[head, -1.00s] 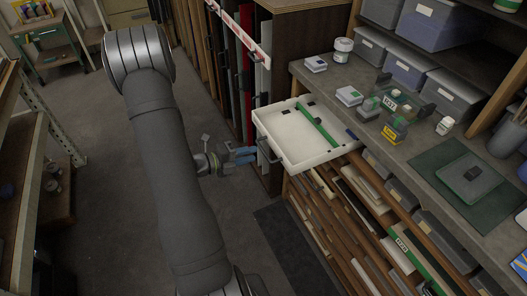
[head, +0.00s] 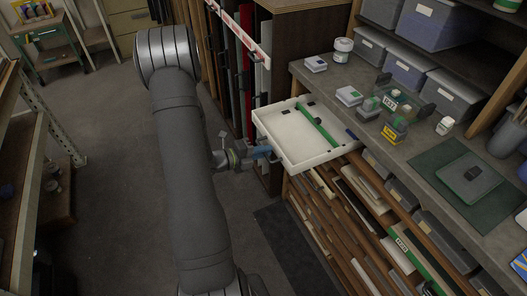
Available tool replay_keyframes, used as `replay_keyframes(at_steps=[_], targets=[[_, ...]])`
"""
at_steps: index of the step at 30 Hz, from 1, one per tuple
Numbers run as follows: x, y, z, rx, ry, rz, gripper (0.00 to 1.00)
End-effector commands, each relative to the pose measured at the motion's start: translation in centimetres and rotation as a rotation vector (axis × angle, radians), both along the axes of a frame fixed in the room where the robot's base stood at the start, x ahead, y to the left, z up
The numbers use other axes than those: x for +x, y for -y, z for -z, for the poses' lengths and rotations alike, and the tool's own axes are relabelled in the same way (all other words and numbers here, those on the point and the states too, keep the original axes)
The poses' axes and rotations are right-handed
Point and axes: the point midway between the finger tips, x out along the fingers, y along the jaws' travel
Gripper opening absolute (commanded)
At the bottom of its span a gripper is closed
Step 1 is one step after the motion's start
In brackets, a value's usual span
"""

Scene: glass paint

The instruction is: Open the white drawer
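The white drawer (head: 290,135) stands pulled out from under the grey workbench, its inside visible from above. A green strip and small dark pieces lie in it. Its dark handle (head: 274,158) is on the left-facing front and is partly hidden by my gripper.
The workbench (head: 395,95) holds jars, small boxes and a dark green mat (head: 457,188). Open shelving with long strips lies below the drawer. Tall upright panels (head: 240,80) stand behind it. The grey floor (head: 110,220) on the left is clear.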

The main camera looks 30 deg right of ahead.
Motion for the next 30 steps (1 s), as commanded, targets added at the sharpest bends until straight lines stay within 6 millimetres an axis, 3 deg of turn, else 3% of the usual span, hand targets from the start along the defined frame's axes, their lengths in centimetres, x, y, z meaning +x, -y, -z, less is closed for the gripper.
replay_keyframes(at_steps=[5,15,26,27,29,30], targets=[[0.0,-0.2,0.0,0.000,0.000,-0.001,0.00],[0.1,-4.4,0.0,0.001,-0.001,-0.003,0.00],[0.0,-4.7,0.0,0.000,-0.001,-0.001,0.00],[0.0,-4.7,0.0,0.000,-0.001,-0.001,0.18],[0.0,-4.7,0.0,0.000,-0.001,-0.001,0.28],[0.0,-4.7,0.0,0.000,-0.001,0.000,0.28]])
